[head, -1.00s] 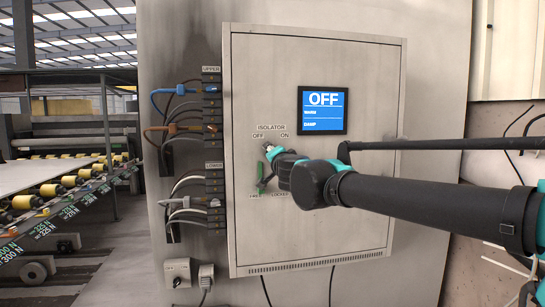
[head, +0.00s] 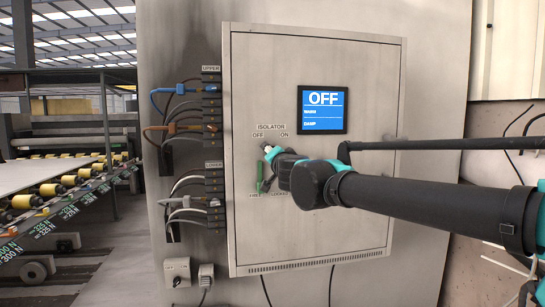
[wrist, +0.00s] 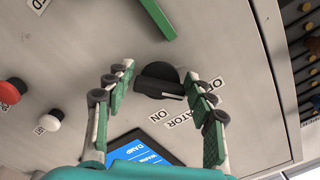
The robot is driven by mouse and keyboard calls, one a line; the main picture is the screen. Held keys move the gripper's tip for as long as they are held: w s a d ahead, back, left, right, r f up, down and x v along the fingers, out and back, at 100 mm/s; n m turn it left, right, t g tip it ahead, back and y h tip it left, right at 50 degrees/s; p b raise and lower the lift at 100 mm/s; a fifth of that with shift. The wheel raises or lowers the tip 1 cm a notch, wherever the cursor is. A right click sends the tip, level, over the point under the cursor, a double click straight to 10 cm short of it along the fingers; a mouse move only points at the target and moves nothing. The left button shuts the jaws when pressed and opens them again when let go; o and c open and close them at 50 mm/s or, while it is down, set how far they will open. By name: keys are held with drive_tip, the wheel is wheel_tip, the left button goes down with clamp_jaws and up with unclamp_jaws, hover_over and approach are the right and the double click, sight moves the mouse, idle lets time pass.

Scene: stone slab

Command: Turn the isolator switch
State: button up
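The isolator switch (wrist: 160,80) is a black round knob with a pale mark, on the grey cabinet door under the ISOLATOR label. In the wrist view it sits between the fingertips of my gripper (wrist: 158,77). The fingers are spread, one on each side and close to it; whether they touch it I cannot tell. In the head view my gripper (head: 271,153) is at the door by the OFF and ON labels and hides the knob. The blue display (head: 323,110) reads OFF. A green lever (head: 260,177) hangs below the switch, above the FREE and LOCKED labels.
A red button (wrist: 11,91) and a white button (wrist: 49,120) show at the left of the wrist view. Terminal blocks with cables (head: 212,105) run along the cabinet's left side.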

drive_tip(key=shift+o, duration=0.9)
drive_tip(key=shift+s, duration=0.1)
drive_tip(key=v, duration=1.2)
